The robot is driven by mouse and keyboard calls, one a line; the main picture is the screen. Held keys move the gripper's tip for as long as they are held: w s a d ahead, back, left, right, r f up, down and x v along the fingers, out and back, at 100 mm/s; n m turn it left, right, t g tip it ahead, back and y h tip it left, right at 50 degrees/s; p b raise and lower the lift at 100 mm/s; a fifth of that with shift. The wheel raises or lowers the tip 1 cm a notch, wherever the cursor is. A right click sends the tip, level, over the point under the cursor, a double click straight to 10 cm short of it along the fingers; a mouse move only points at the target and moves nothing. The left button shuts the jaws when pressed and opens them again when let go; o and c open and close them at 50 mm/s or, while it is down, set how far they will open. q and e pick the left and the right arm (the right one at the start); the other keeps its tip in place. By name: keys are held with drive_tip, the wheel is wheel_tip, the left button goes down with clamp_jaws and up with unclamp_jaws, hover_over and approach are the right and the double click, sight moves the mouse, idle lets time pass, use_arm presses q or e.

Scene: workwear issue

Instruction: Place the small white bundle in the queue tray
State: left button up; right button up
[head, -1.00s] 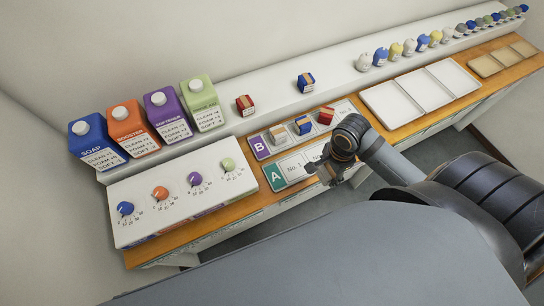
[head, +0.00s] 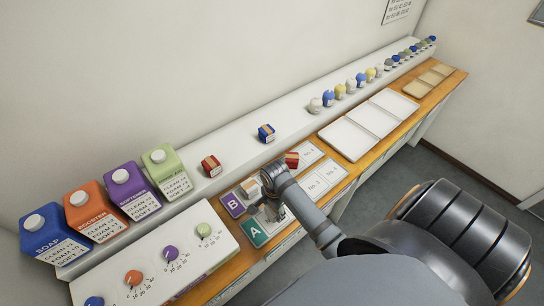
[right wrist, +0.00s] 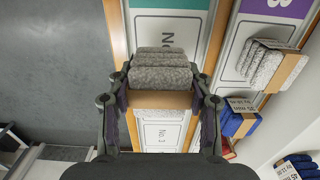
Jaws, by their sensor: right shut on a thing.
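My right gripper (right wrist: 160,100) is shut on a small speckled white-grey bundle (right wrist: 163,72) with a brown band. In the head view the right gripper (head: 268,208) is over the left end of the strips marked A (head: 254,232) and B (head: 233,205), and the bundle is mostly hidden there. In the right wrist view the bundle is above the numbered strip with the green end; I cannot tell whether it touches. A second white bundle (right wrist: 268,65) lies on the purple-ended strip. No label in view names the queue tray. My left gripper is not in view.
Blue (right wrist: 240,120) and red (head: 291,159) bundles lie near the held one. Red (head: 210,165) and blue (head: 266,132) bundles stand on the white ledge. White trays (head: 345,139) and tan trays (head: 428,82) lie farther right. A dial panel (head: 190,258) is at left.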

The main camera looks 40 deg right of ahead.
sight(272, 213)
drive_tip(key=shift+w+f, duration=0.4)
drive_tip(key=shift+f, duration=0.2)
wheel_tip(272, 213, down, 3)
drive_tip(key=shift+w+a+p, duration=0.1)
drive_tip(key=shift+w+p, duration=0.05)
drive_tip(key=shift+p, duration=0.65)
drive_tip(key=shift+f, duration=0.15)
drive_tip(key=o, duration=1.2)
drive_tip(key=shift+c, duration=0.2)
wheel_tip(272, 213, up, 12)
drive_tip(key=b, duration=0.2)
drive_tip(key=shift+b, duration=0.4)
